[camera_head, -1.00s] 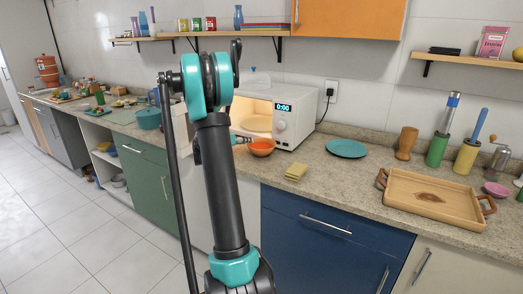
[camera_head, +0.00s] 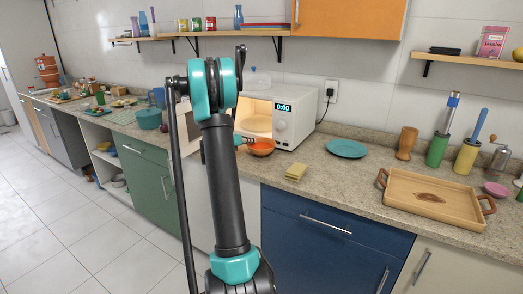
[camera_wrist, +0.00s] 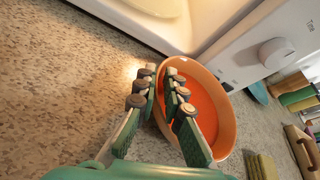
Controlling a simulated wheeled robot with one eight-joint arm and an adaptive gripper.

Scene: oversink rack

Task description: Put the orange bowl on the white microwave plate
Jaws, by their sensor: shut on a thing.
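The orange bowl (camera_head: 262,149) is at the counter's front in front of the open white microwave (camera_head: 293,118). It also shows in the wrist view (camera_wrist: 215,110). My gripper (camera_wrist: 163,75) is shut on the bowl's near-left rim, with one finger inside the bowl and one outside. In the head view my gripper (camera_head: 243,140) is partly hidden by my arm. The pale round microwave plate (camera_head: 257,124) lies inside the lit microwave, and its edge shows at the top of the wrist view (camera_wrist: 158,5). I cannot tell whether the bowl touches the counter.
The microwave door is partly hidden by my arm. A yellow sponge (camera_head: 296,172) lies right of the bowl. A teal plate (camera_head: 347,148) and a wooden tray (camera_head: 435,203) are further right. A teal pot (camera_head: 148,119) stands on the left counter.

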